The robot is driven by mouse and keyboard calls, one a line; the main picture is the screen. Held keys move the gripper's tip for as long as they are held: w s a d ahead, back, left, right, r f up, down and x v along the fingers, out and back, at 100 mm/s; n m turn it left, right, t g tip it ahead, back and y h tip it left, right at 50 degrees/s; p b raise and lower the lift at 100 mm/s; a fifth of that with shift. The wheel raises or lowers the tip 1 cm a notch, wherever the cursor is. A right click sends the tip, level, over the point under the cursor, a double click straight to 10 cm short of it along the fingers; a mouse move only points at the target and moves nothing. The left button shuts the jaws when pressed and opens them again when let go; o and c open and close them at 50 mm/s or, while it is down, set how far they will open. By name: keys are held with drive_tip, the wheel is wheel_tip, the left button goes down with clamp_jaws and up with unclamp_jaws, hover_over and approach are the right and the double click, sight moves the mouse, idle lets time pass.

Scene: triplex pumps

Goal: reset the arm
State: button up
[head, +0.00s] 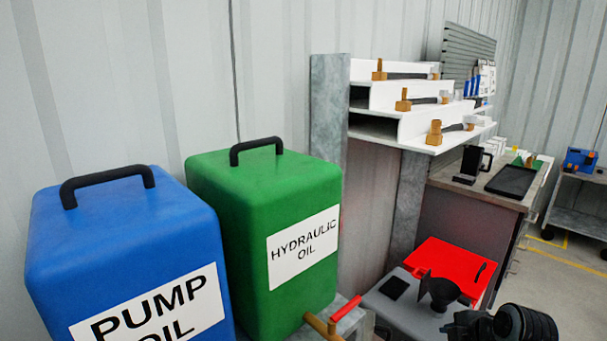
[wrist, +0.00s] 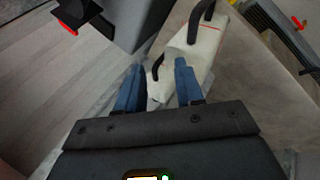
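My gripper (wrist: 158,66) shows in the wrist view with its two blue fingers spread apart. No object is visibly clamped between them. A white container (wrist: 196,48) with a dark handle lies beyond the fingertips, partly hidden by the right finger; I cannot tell its exact distance. In the head view, a dark jointed part at the lower right corner looks like my arm; the gripper's fingers cannot be made out there.
A blue pump oil container (head: 125,250) and a green hydraulic oil container (head: 260,220) stand at the left. White shelves (head: 405,130) hold several hammers.

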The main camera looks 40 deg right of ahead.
drive_tip(key=s+a+f+m+t+b, duration=0.1)
drive_tip(key=s+a+f+m+t, duration=0.15)
drive_tip(key=a, duration=0.85)
drive_tip(key=s+a+f+m+t+b, duration=0.1)
drive_tip(key=s+a+m, duration=0.15)
drive_tip(key=a, duration=0.85)
drive_tip(key=s+a+r+m+t+y+b, duration=0.1)
drive_tip(key=s+a+r+m+t+y, duration=0.2)
drive_tip(key=s+a+r, duration=0.8)
wheel_tip(320, 180, up, 4)
drive_tip(key=s+m+t, duration=0.1)
drive_tip(key=s+t, duration=0.1)
drive_tip(key=s, duration=0.1)
drive_tip(key=shift+a+f, duration=0.15)
drive_tip(key=shift+a, duration=0.05)
